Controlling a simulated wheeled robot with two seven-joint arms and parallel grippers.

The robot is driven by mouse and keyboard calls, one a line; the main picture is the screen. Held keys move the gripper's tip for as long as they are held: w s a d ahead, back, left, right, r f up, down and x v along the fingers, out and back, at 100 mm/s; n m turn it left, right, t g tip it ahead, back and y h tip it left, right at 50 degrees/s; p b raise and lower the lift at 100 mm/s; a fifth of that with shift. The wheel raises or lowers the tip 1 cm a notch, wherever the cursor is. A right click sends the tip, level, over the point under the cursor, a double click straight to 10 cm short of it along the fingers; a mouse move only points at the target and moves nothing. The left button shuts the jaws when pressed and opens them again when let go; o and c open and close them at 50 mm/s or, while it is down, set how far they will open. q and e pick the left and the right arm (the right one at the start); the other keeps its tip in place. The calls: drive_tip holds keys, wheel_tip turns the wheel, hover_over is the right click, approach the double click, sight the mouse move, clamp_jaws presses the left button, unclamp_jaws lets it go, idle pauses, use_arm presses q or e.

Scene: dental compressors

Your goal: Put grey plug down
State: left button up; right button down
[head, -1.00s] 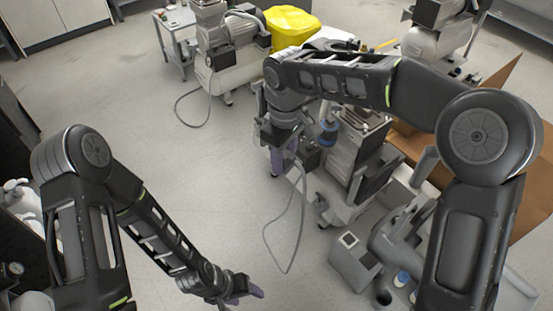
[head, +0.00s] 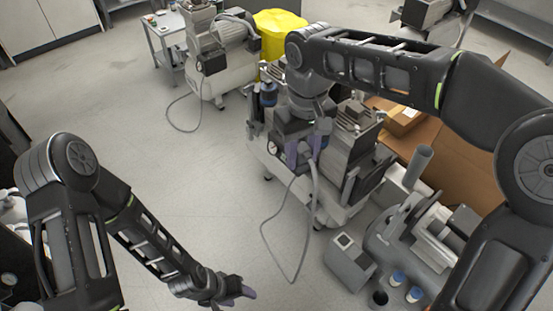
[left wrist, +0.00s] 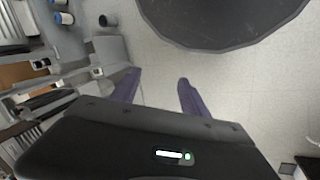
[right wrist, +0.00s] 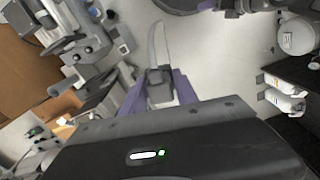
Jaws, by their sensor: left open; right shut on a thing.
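The grey plug (right wrist: 160,86) is between the purple fingers of my right gripper (right wrist: 158,92) in the right wrist view, with its cable leading away from it. In the head view my right gripper (head: 308,150) is shut on the plug over the front of the middle compressor (head: 343,160). The grey cable (head: 266,240) hangs in a loop toward the floor. I cannot tell whether the plug touches the compressor. My left gripper (head: 238,292) is open and empty low at the bottom of the head view; its parted fingers show in the left wrist view (left wrist: 155,90).
Another compressor (head: 222,62) stands at the back beside a yellow cover (head: 277,28) and a small side table (head: 165,45). A cardboard box (head: 455,165) and grey equipment (head: 410,240) stand at the right. The floor at the left middle is clear.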

use_arm(q)
drive_tip(key=w+a+r+m+t+h, duration=0.15)
drive_tip(key=w+r+t, duration=0.25)
drive_tip(key=w+r, duration=0.6)
drive_tip(key=w+a+r+m+t+h, duration=0.1)
drive_tip(key=w+a+r+m+t, duration=0.2)
drive_tip(key=w+r, duration=0.7)
drive_tip(key=d+r+m+t+h, duration=0.3)
drive_tip(key=d+r+m+h, duration=0.15)
drive_tip(key=r, duration=0.65)
drive_tip(key=s+d+r+m+g+h, duration=0.4)
drive_tip(key=s+d+r+m+h, duration=0.1)
drive_tip(key=s+r+m, duration=0.1)
drive_tip(key=shift+s+d+r+h, duration=0.3)
drive_tip(key=shift+s+r, duration=0.35)
drive_tip(key=shift+r, duration=0.3)
drive_tip(key=shift+d, duration=0.1)
